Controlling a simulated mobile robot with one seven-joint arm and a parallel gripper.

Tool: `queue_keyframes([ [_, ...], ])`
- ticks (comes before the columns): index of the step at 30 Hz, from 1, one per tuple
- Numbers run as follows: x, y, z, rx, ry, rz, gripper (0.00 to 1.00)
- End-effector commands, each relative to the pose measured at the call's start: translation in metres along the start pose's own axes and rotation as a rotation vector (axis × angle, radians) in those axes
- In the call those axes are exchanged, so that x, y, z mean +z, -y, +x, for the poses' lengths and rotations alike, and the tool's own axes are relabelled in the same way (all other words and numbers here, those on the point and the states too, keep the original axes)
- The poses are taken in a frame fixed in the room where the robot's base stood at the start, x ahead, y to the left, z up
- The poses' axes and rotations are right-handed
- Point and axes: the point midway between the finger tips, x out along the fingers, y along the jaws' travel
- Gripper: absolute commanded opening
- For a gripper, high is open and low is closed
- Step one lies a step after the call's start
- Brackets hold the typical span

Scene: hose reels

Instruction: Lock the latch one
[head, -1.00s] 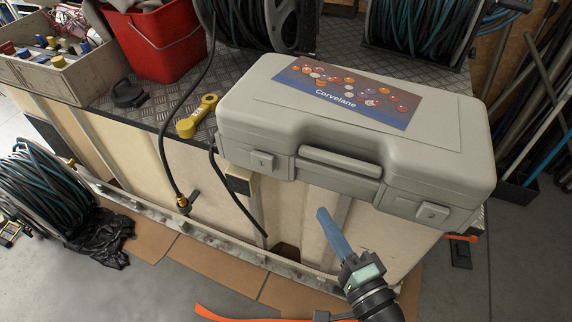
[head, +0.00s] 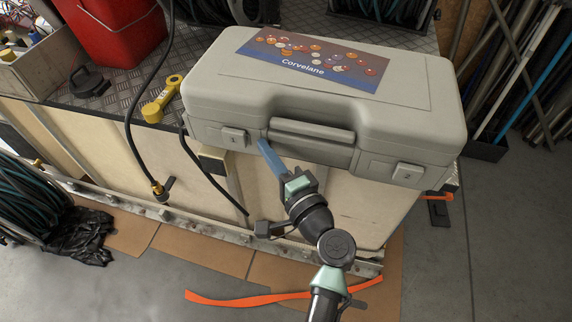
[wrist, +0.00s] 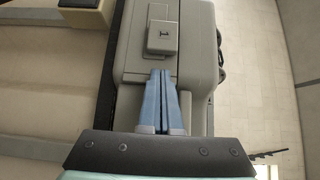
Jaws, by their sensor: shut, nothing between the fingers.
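The grey case (head: 330,90) with a "Corvelane" label lies closed-lidded on the bench top. Latch one (head: 235,138) is a small square tab on its front left, marked 1. The wrist view shows latch one (wrist: 162,37) ahead of my fingertips. Latch two (head: 408,174) sits at the front right. My gripper (head: 264,143) is shut and empty, its blue fingers just right of latch one and left of the handle (head: 311,140). In the wrist view my gripper (wrist: 161,72) is a short gap from the latch. I cannot tell whether the fingertips touch the case.
A yellow tool (head: 162,99) and a black hose (head: 128,130) lie left of the case. A red bucket (head: 110,30) and a box of parts (head: 30,72) stand farther left. An orange strap (head: 250,297) lies on the floor.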

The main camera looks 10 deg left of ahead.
Motion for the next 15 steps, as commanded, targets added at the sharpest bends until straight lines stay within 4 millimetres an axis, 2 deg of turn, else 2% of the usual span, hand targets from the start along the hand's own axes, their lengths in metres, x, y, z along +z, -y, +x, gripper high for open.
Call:
queue_keyframes([
  [6,0.014,0.001,0.013,-0.001,0.0,0.001,0.0],
  [15,0.015,0.001,0.015,-0.001,-0.002,0.0,0.0],
])
